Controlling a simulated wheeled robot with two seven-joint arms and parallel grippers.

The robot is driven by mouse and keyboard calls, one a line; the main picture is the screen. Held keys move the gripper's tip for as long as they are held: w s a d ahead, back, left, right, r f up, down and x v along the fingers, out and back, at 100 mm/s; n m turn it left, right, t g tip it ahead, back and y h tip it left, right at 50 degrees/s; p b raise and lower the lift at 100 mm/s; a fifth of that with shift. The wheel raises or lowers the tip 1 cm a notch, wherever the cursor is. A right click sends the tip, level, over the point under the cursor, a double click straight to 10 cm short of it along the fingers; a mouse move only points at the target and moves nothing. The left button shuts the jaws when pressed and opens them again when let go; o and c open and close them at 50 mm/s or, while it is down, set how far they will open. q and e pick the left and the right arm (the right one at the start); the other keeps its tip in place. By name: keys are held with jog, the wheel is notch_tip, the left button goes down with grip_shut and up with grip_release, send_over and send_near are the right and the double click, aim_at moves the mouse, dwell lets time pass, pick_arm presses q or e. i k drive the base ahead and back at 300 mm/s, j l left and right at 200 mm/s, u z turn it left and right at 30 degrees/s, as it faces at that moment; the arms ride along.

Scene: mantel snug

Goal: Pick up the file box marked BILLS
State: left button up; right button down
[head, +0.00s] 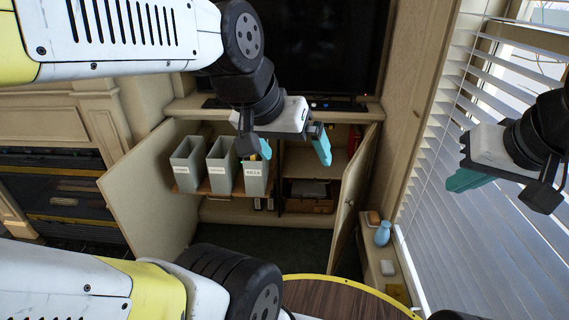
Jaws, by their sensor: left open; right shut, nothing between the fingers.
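Three grey-green, open-topped file boxes stand in a row in the open cabinet: a left box (187,176), a middle box (219,178) and a right box (256,184). Each has a white label on its front. The labels are too small to read surely, so I cannot tell which says BILLS. My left gripper (293,150) is open, its teal fingers apart and pointing down. Its left finger overlaps the top of the right box in the picture; contact cannot be told. My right gripper (468,181) is shut and empty, in front of the window blinds.
The cabinet's left door (150,195) and right door (352,190) stand open. A dark brown box (308,195) sits inside at right. A blue vase (383,233) stands on the right ledge. A round wooden table (335,300) is at the bottom. A dark screen (325,45) stands above.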

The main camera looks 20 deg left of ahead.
aim_at(256, 173)
jog(key=i+j+u, duration=0.1)
jog(key=u, duration=0.3)
jog(key=i+u, duration=0.2)
jog(key=u, duration=0.25)
jog(key=i+u, duration=0.15)
jog(key=u, duration=0.65)
